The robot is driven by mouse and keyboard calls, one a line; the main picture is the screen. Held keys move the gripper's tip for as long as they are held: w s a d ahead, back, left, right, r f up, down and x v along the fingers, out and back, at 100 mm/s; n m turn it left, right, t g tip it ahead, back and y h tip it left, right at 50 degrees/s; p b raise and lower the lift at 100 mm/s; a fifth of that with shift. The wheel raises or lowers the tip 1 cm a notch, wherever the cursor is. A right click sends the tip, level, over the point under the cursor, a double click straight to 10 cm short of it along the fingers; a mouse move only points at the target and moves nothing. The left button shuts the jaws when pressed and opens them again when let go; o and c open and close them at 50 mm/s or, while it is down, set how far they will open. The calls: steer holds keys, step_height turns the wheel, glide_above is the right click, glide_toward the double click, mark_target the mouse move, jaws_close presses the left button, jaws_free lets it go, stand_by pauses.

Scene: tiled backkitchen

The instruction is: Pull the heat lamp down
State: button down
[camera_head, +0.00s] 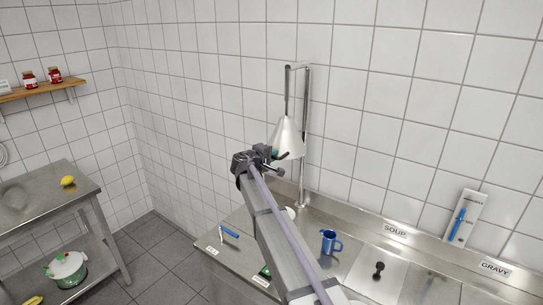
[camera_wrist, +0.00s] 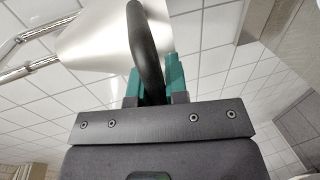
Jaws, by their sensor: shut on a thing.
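The heat lamp has a pale cone-shaped shade (camera_head: 288,138) hanging from a metal stand (camera_head: 306,110) against the tiled back wall, above the steel counter. In the wrist view the shade (camera_wrist: 105,38) fills the upper left, with its chrome arms at the left edge. My gripper (camera_head: 274,155) is at the lower left side of the shade. In the wrist view its green-lined fingers (camera_wrist: 152,88) are shut on the lamp's dark curved handle (camera_wrist: 148,40). The handle is mostly hidden in the head view.
The steel counter (camera_head: 230,256) holds a blue mug (camera_head: 330,242), a blue-handled tool (camera_head: 229,232) and a black knob (camera_head: 379,269). SOUP and GRAVY labels mark its back edge. A side table (camera_head: 40,206) with a lemon (camera_head: 68,181) stands left. Open floor lies between.

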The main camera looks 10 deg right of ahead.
step_height(320, 180, down, 10)
steer(key=b, duration=0.9)
steer(key=shift+s, duration=0.2)
steer(key=c, duration=1.5)
jaws_free()
steer(key=shift+w, duration=0.1)
steer(key=o, duration=0.4)
steer(key=p+v, duration=0.2)
steer(key=v, duration=0.8)
steer(key=shift+s+a+r, duration=0.1)
steer(key=shift+s+a, duration=0.1)
steer(key=shift+a, duration=0.1)
